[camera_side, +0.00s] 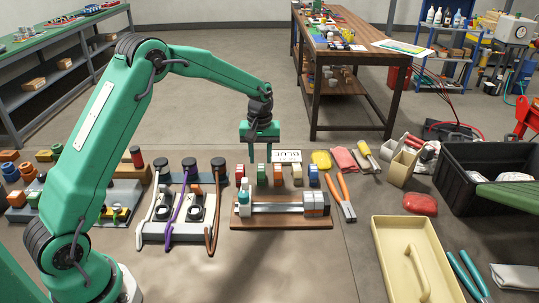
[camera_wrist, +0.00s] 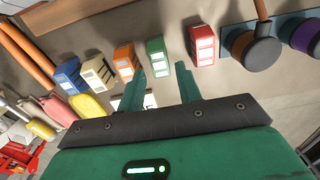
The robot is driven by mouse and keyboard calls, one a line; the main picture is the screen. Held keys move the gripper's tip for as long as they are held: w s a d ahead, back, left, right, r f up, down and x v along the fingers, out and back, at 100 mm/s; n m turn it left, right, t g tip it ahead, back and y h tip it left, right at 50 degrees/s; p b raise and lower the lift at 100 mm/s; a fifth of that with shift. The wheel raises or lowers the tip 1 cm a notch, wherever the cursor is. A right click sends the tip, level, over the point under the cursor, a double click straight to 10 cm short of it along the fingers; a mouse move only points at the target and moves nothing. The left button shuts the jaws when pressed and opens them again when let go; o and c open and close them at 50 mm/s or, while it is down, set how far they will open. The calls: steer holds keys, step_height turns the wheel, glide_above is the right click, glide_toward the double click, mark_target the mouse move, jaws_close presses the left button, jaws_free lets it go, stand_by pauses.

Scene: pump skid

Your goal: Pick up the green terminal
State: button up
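The green terminal (camera_side: 261,174) is a small block with a white face, standing in a row of terminals on the floor in the side view. In the wrist view the green terminal (camera_wrist: 155,56) shows beyond and between my fingertips, nearer the left finger. My gripper (camera_side: 260,157) points down just above the row, with its fingers apart. In the wrist view my gripper (camera_wrist: 161,68) is open, with nothing between its fingers. The red terminal (camera_wrist: 202,44) is to the right of the green one and the orange terminal (camera_wrist: 125,60) to its left.
The cream terminal (camera_wrist: 97,73) and blue terminal (camera_wrist: 69,75) continue the row. A wooden board (camera_side: 280,222) with a metal rail lies in front of it. A white label card (camera_side: 287,156) lies behind. Pliers with orange handles (camera_side: 346,198) lie to the right.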

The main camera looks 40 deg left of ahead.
mark_target(261, 168)
steer(key=shift+f, duration=0.35)
steer(key=shift+f, duration=0.1)
steer(key=shift+d+f, duration=0.1)
steer(key=shift+f, duration=2.4)
steer(key=shift+c, duration=0.4)
steer(key=c, duration=0.7)
